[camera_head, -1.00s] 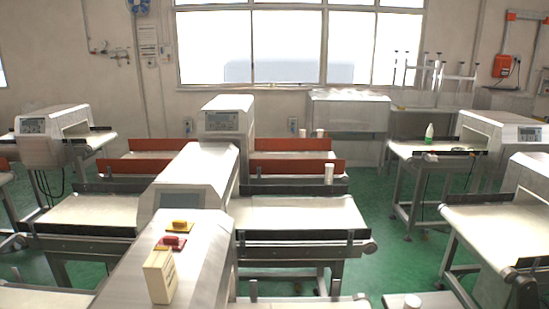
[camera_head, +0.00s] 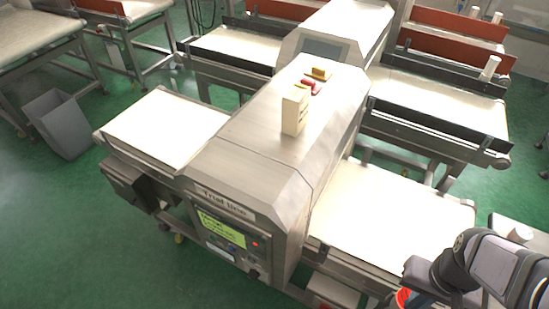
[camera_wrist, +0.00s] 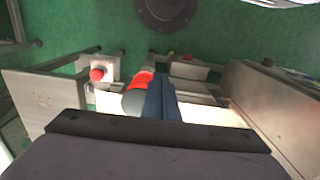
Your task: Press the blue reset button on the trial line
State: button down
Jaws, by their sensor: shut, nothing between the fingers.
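The trial line detector (camera_head: 265,150) stands in the middle of the head view, with its "Trial line" label (camera_head: 228,202) on the front. Below the label is a control panel (camera_head: 222,236) with a lit yellow-green screen and a red light. A bluish strip shows under the screen, but I cannot tell whether it is the blue reset button. My gripper (camera_wrist: 160,98) is shut and empty in the wrist view, its dark fingers together. In the head view my arm is at the lower right, apart from the panel; its fingertips cannot be made out there.
A pale conveyor belt (camera_head: 400,215) lies between the detector and my arm. A cream block (camera_head: 295,110) stands on top of the detector. A grey bin (camera_head: 62,125) stands on the green floor at left. In the wrist view a red button (camera_wrist: 97,74) sits on a pale box.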

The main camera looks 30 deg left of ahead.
jog(key=a, duration=0.1)
jog(key=m+t+y+b, duration=0.4)
jog(key=m+t, duration=0.5)
jog(key=m, duration=2)
send_near(232, 248)
jog(key=s+a+f+h+b, duration=0.1)
jog(key=s+a+f, duration=0.2)
jog(key=s+f, duration=0.4)
jog(key=shift+w+r, duration=0.15)
jog(key=shift+r, duration=0.1)
jog(key=shift+w, duration=0.15)
jog(key=w+b, duration=0.2)
jog(key=w, duration=0.6)
jog(key=shift+w, duration=0.25)
jog(key=shift+w, duration=0.1)
